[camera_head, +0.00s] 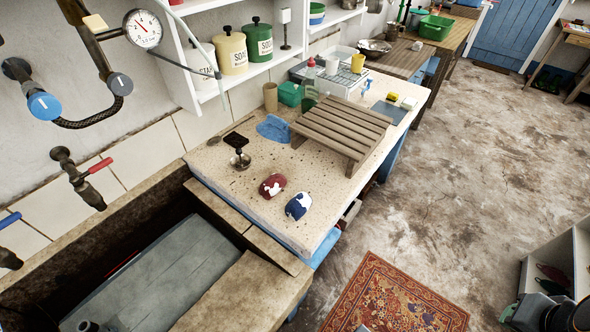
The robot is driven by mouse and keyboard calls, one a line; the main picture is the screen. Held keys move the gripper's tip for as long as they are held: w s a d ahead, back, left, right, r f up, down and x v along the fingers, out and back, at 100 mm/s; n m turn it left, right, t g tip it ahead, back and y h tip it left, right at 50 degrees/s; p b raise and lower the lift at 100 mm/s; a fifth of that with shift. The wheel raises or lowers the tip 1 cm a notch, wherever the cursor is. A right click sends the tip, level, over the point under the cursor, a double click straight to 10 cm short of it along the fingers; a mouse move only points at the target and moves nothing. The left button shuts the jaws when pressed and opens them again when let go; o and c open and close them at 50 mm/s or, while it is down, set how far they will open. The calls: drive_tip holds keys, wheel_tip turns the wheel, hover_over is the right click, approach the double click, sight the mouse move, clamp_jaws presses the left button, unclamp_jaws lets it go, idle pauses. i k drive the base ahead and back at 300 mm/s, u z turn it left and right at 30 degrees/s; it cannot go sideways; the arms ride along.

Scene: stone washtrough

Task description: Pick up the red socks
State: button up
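A rolled pair of red socks (272,186) with white patches lies on the speckled stone counter (240,196), near its front part. A similar blue and white bundle (299,206) lies just to its right and closer to the counter's edge, with a small gap between them. The fingers of my gripper do not show in this view. A dark shape at the lower right edge is cut off, and I cannot tell whether it is part of my arm.
A slatted wooden rack (342,128) stands behind the socks. A small metal stand with a dark top (239,155) and a blue cloth (274,129) are nearby. The stone trough (160,270) opens at left, under taps (77,178). A patterned rug (395,299) lies on open floor.

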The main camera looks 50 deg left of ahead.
sight(272, 186)
drive_tip(key=z, duration=0.05)
drive_tip(key=i, duration=0.95)
drive_tip(key=u, duration=3.25)
drive_tip(key=i, duration=0.5)
drive_tip(key=u, duration=0.1)
